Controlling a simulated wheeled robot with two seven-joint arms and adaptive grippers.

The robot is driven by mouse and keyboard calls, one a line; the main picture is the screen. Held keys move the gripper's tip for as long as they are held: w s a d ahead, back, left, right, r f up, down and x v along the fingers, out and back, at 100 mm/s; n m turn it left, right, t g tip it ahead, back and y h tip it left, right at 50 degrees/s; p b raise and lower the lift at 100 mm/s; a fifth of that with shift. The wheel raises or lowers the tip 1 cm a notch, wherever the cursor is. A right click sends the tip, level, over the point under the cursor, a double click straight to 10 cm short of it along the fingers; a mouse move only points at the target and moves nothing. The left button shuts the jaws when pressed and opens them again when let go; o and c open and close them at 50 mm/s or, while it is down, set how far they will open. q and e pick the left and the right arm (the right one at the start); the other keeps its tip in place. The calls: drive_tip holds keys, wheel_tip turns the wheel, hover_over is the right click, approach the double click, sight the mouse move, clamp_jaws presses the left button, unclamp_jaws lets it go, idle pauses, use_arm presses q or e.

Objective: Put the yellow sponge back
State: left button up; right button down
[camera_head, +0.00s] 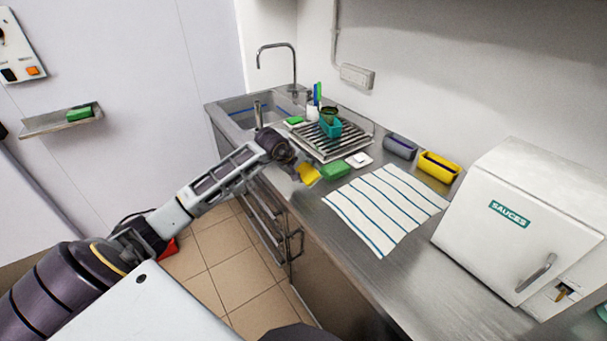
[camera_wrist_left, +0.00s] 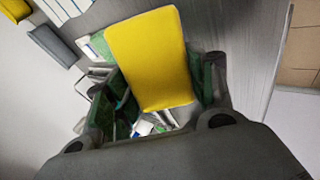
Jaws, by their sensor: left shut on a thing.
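My left gripper (camera_head: 296,166) is shut on the yellow sponge (camera_head: 309,174) and holds it by the counter's front edge, left of the green sponge. In the left wrist view the yellow sponge (camera_wrist_left: 150,55) stands out between the fingers and hides part of the counter behind it. A yellow holder (camera_head: 438,168) and a grey holder (camera_head: 400,148) stand at the back against the wall. Both also show at the upper left of the left wrist view, the yellow one (camera_wrist_left: 14,9) cut by the edge. My right gripper is not in view.
A green sponge (camera_head: 334,170) and a small white item (camera_head: 359,160) lie near the drying rack (camera_head: 335,147). A striped cloth (camera_head: 385,208) covers the middle counter. A white SAUCES cabinet (camera_head: 520,225) stands right. The sink (camera_head: 245,110) with its tap is far left.

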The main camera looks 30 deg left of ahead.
use_arm(q)
drive_tip(key=shift+f, duration=1.15)
drive_tip(key=shift+f, duration=0.1)
drive_tip(key=o, duration=0.9)
